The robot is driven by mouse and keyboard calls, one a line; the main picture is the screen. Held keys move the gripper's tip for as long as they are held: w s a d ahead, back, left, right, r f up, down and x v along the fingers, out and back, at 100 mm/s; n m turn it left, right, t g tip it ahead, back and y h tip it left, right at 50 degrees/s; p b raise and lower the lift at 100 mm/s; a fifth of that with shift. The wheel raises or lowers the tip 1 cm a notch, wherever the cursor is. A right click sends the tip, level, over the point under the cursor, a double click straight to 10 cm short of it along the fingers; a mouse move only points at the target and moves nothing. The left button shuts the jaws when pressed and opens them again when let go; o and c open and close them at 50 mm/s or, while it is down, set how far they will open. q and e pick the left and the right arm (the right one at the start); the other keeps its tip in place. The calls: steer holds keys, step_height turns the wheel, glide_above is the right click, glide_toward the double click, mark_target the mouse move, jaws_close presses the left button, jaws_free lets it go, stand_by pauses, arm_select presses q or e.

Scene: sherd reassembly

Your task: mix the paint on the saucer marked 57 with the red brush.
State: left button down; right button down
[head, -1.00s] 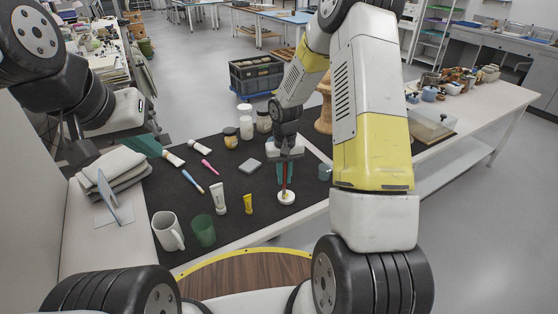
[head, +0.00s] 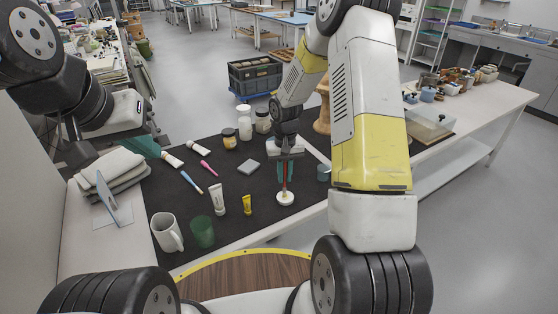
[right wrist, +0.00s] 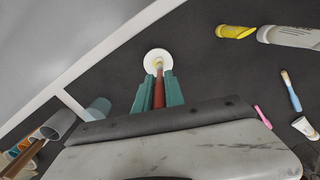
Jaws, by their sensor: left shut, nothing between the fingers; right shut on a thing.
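A small white saucer (head: 285,199) lies near the front edge of the dark mat; it also shows in the right wrist view (right wrist: 149,57). I cannot read any number on it. My right gripper (head: 285,178) is shut on the red brush (right wrist: 158,90), pointing down over the saucer. The brush is about upright and its lower end is at the saucer's middle, with a yellowish patch there. Whether the tip touches is too small to tell. My left gripper (head: 150,148), with teal fingers, is shut and empty over the mat's back left, away from the saucer.
Paint tubes (head: 218,199), a blue brush (head: 191,181) and a pink brush (head: 205,168) lie left of the saucer. A white mug (head: 167,232) and green cup (head: 202,232) stand at the front left. Jars (head: 245,127) stand behind. A grey-blue cup (head: 323,173) is right of the brush.

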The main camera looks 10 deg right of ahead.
steer(key=shift+s+a, duration=0.15)
steer(key=shift+a, duration=0.3)
steer(key=shift+d, duration=0.1)
steer(key=shift+s, duration=0.3)
stand_by(1.8)
steer(key=shift+d, duration=0.15)
